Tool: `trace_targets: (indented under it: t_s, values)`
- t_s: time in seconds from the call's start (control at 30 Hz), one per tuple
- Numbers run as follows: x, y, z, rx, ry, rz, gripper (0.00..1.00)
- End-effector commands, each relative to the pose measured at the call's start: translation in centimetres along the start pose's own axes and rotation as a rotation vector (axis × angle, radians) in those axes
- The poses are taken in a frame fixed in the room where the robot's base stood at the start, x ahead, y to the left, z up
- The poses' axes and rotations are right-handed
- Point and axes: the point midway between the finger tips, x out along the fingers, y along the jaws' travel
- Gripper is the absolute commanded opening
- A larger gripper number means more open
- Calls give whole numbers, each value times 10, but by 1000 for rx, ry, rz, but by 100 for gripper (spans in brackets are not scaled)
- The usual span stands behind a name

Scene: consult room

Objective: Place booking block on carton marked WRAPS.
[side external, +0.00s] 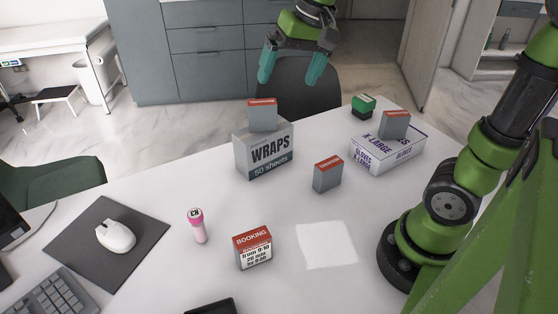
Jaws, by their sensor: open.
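The booking block (252,249), grey with a red top band reading BOOKING and a white printed face, stands upright on the white table near the front. The carton marked WRAPS (264,153) stands farther back, grey and white. A similar grey block with a red top (262,116) stands on the carton; its lettering is too small to read. My gripper (291,72) is open and empty, its teal fingers wide apart. In the picture it is above and beyond the carton, far from the booking block.
Another red-topped grey block (327,175) stands on the table right of the carton. One more (394,125) sits on the gloves box (388,152), with a green-and-black object (363,107) behind.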

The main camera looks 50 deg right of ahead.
Motion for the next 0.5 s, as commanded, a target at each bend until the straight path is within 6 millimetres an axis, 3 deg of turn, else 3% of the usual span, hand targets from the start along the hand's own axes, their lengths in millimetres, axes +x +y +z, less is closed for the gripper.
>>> trace_targets:
  t_s: [0.03, 0.2, 0.33, 0.5]
  values:
    - [-4, 4, 23, -33, 37, -39, 100]
    - [4, 18, 79, -114, 155, -140, 100]
    - [14, 27, 104, -147, 218, -183, 100]
    - [21, 32, 115, -161, 249, -202, 100]
